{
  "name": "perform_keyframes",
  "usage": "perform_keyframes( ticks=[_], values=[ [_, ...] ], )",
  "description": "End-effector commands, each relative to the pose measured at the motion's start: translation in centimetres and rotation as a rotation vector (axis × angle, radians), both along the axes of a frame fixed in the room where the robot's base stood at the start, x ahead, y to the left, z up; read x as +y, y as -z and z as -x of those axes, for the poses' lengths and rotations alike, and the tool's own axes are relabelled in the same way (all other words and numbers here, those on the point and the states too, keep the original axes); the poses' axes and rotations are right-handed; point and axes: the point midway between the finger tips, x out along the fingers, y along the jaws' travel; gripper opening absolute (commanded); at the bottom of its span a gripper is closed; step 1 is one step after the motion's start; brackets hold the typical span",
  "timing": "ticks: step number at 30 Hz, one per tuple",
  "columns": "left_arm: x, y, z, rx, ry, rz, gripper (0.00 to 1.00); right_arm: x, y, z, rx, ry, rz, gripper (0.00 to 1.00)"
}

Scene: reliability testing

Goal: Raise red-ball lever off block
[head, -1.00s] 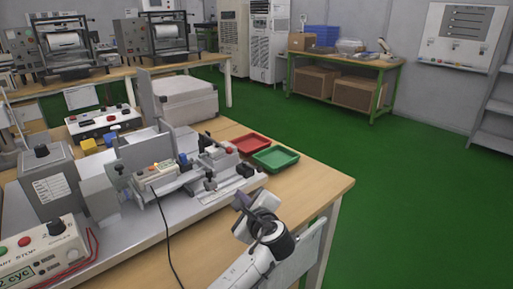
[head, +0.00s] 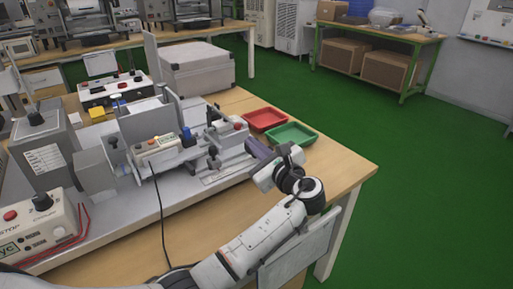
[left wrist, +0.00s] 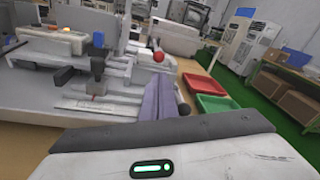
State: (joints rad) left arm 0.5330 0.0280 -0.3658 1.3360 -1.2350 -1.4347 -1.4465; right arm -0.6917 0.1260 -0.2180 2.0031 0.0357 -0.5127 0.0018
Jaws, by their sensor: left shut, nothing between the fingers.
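A red ball (head: 238,126) shows at the right end of the test fixture (head: 205,180); it also shows in the left wrist view (left wrist: 158,57). The lever's arm and the block under it are too small to make out clearly. My left gripper (head: 252,146) has purple fingers and is shut and empty. It is at the fixture's right end, close to the red ball in the head view. In the left wrist view the shut fingers (left wrist: 157,96) point toward the fixture, below the red ball and apart from it in the picture. A dark ball (left wrist: 184,109) shows just right of them. My right gripper is not in view.
A red tray (head: 246,117) and a green tray (head: 312,137) lie just beyond my left gripper. A black cable (head: 161,215) runs over the table's front. The bare table's right corner is free.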

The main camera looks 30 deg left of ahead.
Motion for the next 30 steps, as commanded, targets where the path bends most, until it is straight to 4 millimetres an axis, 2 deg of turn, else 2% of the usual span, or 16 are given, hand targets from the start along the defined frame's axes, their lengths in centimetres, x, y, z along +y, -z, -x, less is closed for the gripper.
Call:
perform_keyframes(
  ticks=[3,10,24,30],
  values=[
    [2.1,0.2,-1.2,-0.001,-0.002,-0.002,0.00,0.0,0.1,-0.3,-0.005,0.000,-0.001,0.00],
    [4.6,0.5,-2.7,0.000,0.000,-0.001,0.00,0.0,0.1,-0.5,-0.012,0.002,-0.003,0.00],
    [5.2,0.5,-3.0,-0.001,0.000,0.002,0.00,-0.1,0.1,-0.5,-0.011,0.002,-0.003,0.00],
    [6.3,-0.3,-3.2,0.007,-0.016,0.017,0.00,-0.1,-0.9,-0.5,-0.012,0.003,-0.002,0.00]
  ],
)
